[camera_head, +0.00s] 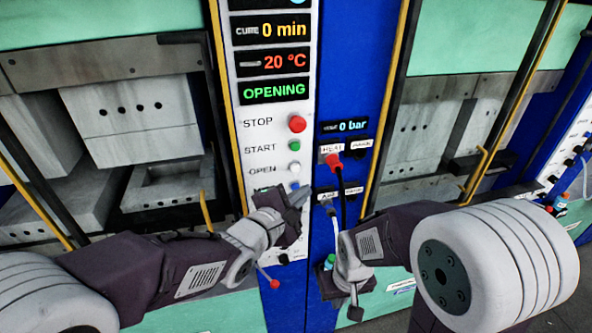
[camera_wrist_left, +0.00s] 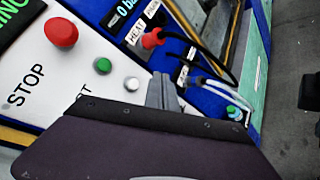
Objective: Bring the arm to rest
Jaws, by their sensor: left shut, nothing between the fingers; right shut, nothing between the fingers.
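My left gripper (camera_head: 299,196) is in front of the press control panel (camera_head: 272,190), beside the lower buttons. It is shut and empty. In the left wrist view its closed fingers (camera_wrist_left: 162,92) point towards the panel, near the white OPEN button (camera_wrist_left: 132,82); I cannot tell whether they touch anything. My right gripper (camera_head: 355,311) hangs low in front of the blue panel, pointing down, shut and empty. The red STOP button (camera_head: 297,124) and green START button (camera_head: 295,146) are above my left gripper. The display (camera_head: 274,89) reads OPENING, with 20 °C above it.
A press with pale blocks (camera_head: 130,115) stands at the left, and another (camera_head: 420,130) at the right. A red plug with a black cable (camera_head: 334,161) and a grey hose (camera_head: 331,210) hang on the blue panel close to both grippers. Small bottles (camera_head: 560,203) stand at far right.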

